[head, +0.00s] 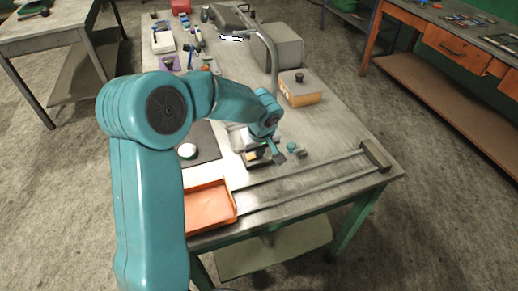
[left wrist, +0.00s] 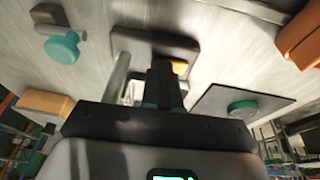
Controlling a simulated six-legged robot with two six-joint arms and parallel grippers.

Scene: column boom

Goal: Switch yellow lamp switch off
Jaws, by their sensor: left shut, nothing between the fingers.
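The yellow switch (head: 251,156) is a small yellow piece on a dark base on the workbench, just left of my left gripper in the head view. In the left wrist view, a bit of the yellow switch (left wrist: 180,66) shows beside my fingers, on a dark rounded plate (left wrist: 140,41). The fingers hide part of it, and its position cannot be told. My left gripper (head: 277,156) is shut and empty, pointing down close to the switch; it also shows in the left wrist view (left wrist: 165,75). I cannot tell whether it touches the switch. My right gripper is not in view.
An orange tray (head: 209,207) lies at the bench's near left. Two rails (head: 300,182) run to a dark end block (head: 376,155). A teal knob (head: 291,147) stands right of the gripper. A curved grey post (head: 272,62) and a lidded box (head: 301,88) stand farther back.

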